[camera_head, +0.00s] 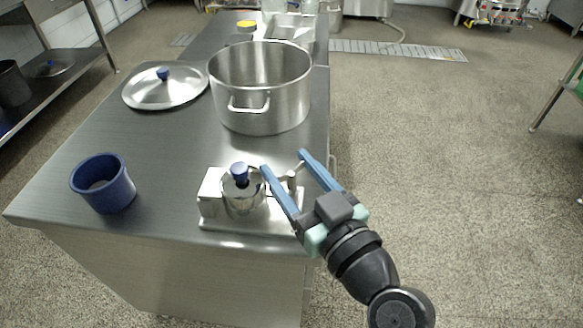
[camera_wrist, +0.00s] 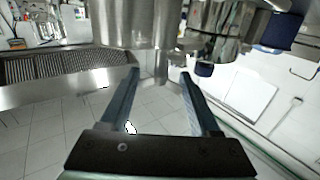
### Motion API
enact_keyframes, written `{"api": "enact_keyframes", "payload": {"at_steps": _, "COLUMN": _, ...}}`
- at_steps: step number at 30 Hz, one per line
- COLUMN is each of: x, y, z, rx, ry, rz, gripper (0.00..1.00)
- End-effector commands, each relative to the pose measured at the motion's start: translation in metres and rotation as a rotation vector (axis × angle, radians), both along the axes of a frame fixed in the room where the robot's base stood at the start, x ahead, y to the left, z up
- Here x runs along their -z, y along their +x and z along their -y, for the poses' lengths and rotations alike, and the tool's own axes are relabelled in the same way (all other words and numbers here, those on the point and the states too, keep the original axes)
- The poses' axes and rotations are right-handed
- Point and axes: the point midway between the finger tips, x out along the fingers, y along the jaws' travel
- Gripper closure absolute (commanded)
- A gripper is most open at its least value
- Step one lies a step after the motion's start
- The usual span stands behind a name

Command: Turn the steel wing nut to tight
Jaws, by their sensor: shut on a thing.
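The colloid mill (camera_head: 243,198) is a small steel machine on a flat steel base, at the near right corner of the steel table. A blue knob (camera_head: 239,172) tops its round body. The steel wing nut (camera_head: 298,168) is on the mill's right side, partly hidden by my fingers. My gripper (camera_head: 283,160) reaches in from the lower right, its two long blue fingers on either side of the nut. In the wrist view a narrow steel piece (camera_wrist: 161,66) shows between the fingertips. My gripper is shut on it with the fingers well apart; finger contact is hard to see.
A large steel pot (camera_head: 262,90) stands behind the mill. A steel lid (camera_head: 165,88) with a blue knob lies at the back left. A blue cup (camera_head: 103,184) stands left of the mill. The table's right edge runs close by, with open floor beyond.

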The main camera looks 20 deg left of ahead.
Motion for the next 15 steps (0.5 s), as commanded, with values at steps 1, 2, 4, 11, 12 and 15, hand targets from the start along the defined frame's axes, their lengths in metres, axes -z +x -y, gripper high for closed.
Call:
{"api": "enact_keyframes", "payload": {"at_steps": 1, "x": 0.0004, "y": -0.0001, "z": 0.0003, "rx": 0.0, "ry": -0.001, "rz": -0.001, "gripper": 0.93}}
{"api": "enact_keyframes", "payload": {"at_steps": 2, "x": 0.0004, "y": -0.0001, "z": 0.0003, "rx": 0.0, "ry": -0.001, "rz": -0.001, "gripper": 0.93}}
{"api": "enact_keyframes", "payload": {"at_steps": 4, "x": 0.0004, "y": -0.0001, "z": 0.0003, "rx": 0.0, "ry": -0.001, "rz": -0.001, "gripper": 0.93}}
{"api": "enact_keyframes", "payload": {"at_steps": 11, "x": 0.0005, "y": -0.0001, "z": 0.0003, "rx": 0.0, "ry": -0.001, "rz": -0.001, "gripper": 0.35}}
{"api": "enact_keyframes", "payload": {"at_steps": 12, "x": 0.0005, "y": -0.0001, "z": 0.0003, "rx": 0.0, "ry": -0.001, "rz": -0.001, "gripper": 0.28}}
{"api": "enact_keyframes", "payload": {"at_steps": 15, "x": 0.0004, "y": -0.0001, "z": 0.0003, "rx": 0.0, "ry": -0.001, "rz": -0.001, "gripper": 0.1}}
